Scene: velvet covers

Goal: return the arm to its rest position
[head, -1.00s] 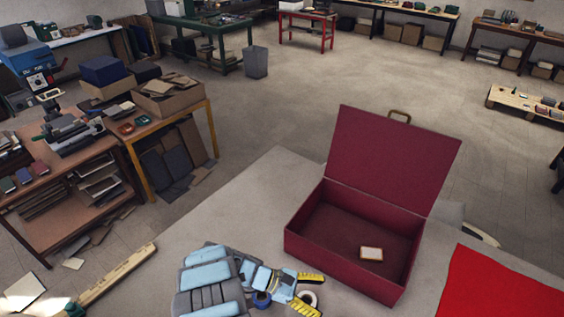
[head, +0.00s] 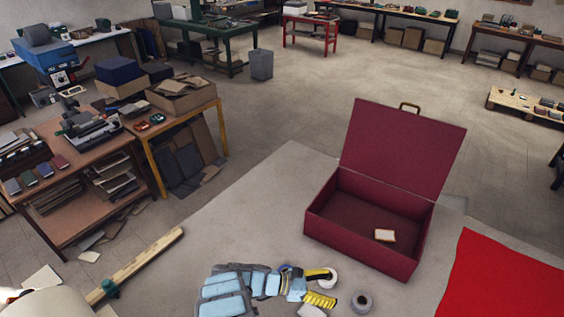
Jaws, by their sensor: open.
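My gripper (head: 320,287) is at the bottom middle of the head view, with yellow finger ends pointing right. The fingers are apart and I see nothing held between them. The light blue and grey links of my arm (head: 240,287) run left from it. The gripper is in front and to the left of an open dark red case (head: 345,237), clear of it. The case lid (head: 402,150) stands raised with a handle at its top. A small pale, brown-edged item (head: 384,235) lies inside the case.
A red cloth (head: 505,280) lies at right. A wooden beam (head: 150,258) and a crowded bench (head: 75,145) stand at left. The grey surface (head: 270,200) left of the case is clear.

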